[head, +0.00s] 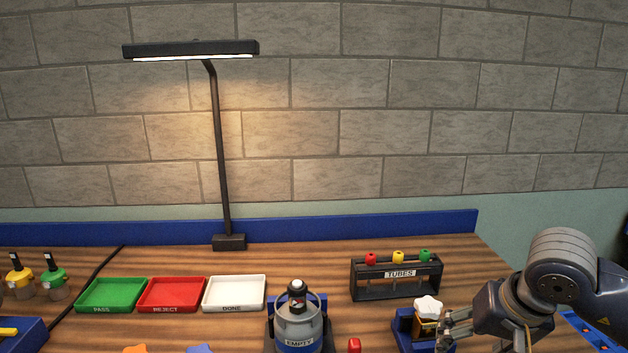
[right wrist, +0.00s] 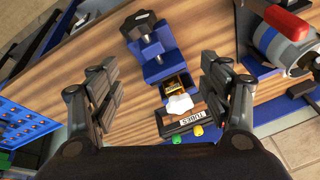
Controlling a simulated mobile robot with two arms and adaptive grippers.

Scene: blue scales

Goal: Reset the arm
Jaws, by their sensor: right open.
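My right arm comes in from the right in the head view, with its gripper (head: 446,333) low at the right beside a small amber jar with a white lumpy top (head: 428,308). The jar stands in a blue holder (head: 404,322). In the right wrist view my right gripper (right wrist: 165,92) is open, its two fingers wide apart. The blue holder (right wrist: 150,48) and the jar's white top (right wrist: 179,104) show between and beyond the fingers, and nothing is held. My left gripper is not in view.
A black tube rack (head: 398,292) with red, yellow and green caps stands behind the jar. A grey canister labelled EMPTY (head: 298,325) is left of it. Green (head: 110,295), red (head: 171,294) and white (head: 235,293) trays lie further left. A lamp (head: 222,150) stands at the back.

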